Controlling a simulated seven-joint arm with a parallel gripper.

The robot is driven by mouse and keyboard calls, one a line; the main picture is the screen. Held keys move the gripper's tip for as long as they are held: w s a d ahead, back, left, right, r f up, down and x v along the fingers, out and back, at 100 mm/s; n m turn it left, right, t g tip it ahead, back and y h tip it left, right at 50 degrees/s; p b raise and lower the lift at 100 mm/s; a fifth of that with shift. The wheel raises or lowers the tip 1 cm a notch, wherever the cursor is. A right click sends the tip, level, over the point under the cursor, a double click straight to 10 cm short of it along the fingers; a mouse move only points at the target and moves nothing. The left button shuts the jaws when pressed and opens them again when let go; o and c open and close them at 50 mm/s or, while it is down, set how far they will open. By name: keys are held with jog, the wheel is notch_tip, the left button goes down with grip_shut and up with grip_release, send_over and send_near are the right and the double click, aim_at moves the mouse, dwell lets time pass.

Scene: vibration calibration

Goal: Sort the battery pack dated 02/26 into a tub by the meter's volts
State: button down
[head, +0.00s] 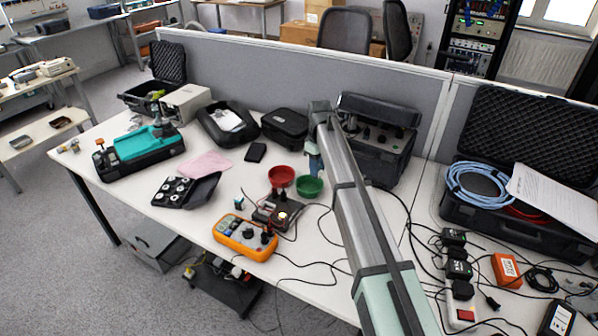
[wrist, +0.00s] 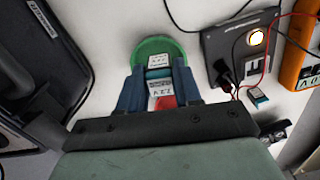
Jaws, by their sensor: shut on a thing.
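My gripper (wrist: 158,76) is shut on a battery pack (wrist: 161,88) with a white label that seems to read 7.2V; its date is not legible. In the wrist view the pack overlaps the near edge of the green tub (wrist: 147,46). A second white label face shows just beyond; I cannot tell if it belongs to the same pack. In the head view my gripper (head: 315,170) is above the green tub (head: 311,189), beside the red tub (head: 281,176). The orange meter (head: 246,237) stands nearer the front; its reading is not legible.
A small teal pack (head: 239,203) lies beside the dark test fixture (head: 275,212) with its lit lamp; it also shows in the wrist view (wrist: 257,97). Loose cables run across the table on the right.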

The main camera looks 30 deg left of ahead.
jog(key=shift+w+a+n, duration=0.4)
jog(key=shift+w+a, duration=0.3)
jog(key=shift+n, duration=0.6)
jog(key=shift+f, duration=0.2)
jog(key=shift+f, duration=3.1)
jog(key=c, duration=0.7)
grip_release()
jog(key=shift+r, duration=0.15)
jog(key=shift+r, duration=3.85)
